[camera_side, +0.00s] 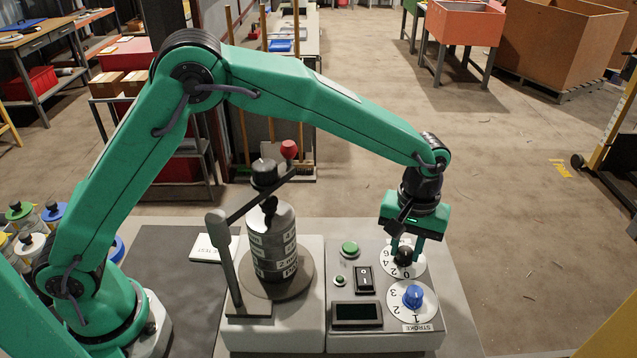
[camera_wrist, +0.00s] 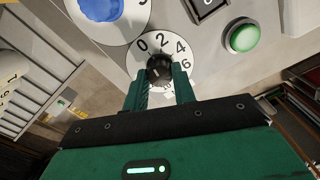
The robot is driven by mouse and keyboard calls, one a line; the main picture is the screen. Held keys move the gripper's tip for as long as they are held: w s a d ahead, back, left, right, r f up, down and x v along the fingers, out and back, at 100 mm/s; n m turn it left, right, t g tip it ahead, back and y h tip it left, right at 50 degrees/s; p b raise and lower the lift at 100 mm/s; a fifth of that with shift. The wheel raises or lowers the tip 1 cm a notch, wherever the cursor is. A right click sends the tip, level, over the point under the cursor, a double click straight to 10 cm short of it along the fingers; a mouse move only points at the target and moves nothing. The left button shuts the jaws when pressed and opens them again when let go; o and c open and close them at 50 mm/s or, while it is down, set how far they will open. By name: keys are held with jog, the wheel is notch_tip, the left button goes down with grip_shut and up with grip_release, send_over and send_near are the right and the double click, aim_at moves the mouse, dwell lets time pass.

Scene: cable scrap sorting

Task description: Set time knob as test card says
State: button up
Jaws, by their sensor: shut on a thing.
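My gripper (camera_side: 405,246) points down at the control panel and is shut on a black knob (camera_side: 403,257), one finger on each side. In the wrist view my gripper (camera_wrist: 160,86) has the black knob (camera_wrist: 159,67) between its fingertips. The knob's white dial (camera_wrist: 140,58) shows 0, 2, 4 and 6; its lower part is hidden by my gripper. I cannot read the knob's setting clearly, and no TIME label shows. The test card (camera_side: 207,250), a white card with dark print, lies left of the machine, partly hidden; only "TEST" is legible.
A blue knob (camera_side: 413,296) on a dial marked STROKE sits just in front. A black rocker switch (camera_side: 363,279), green button (camera_side: 349,248) and dark display (camera_side: 357,313) share the panel. A weighted stack (camera_side: 272,240) with a lever stands to the left.

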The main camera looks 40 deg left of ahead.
jog(key=m, duration=1.1)
jog(key=shift+r+m, duration=0.1)
jog(key=shift+m, duration=0.2)
jog(key=m, duration=1)
jog(key=shift+m, duration=0.3)
jog(key=o, duration=1)
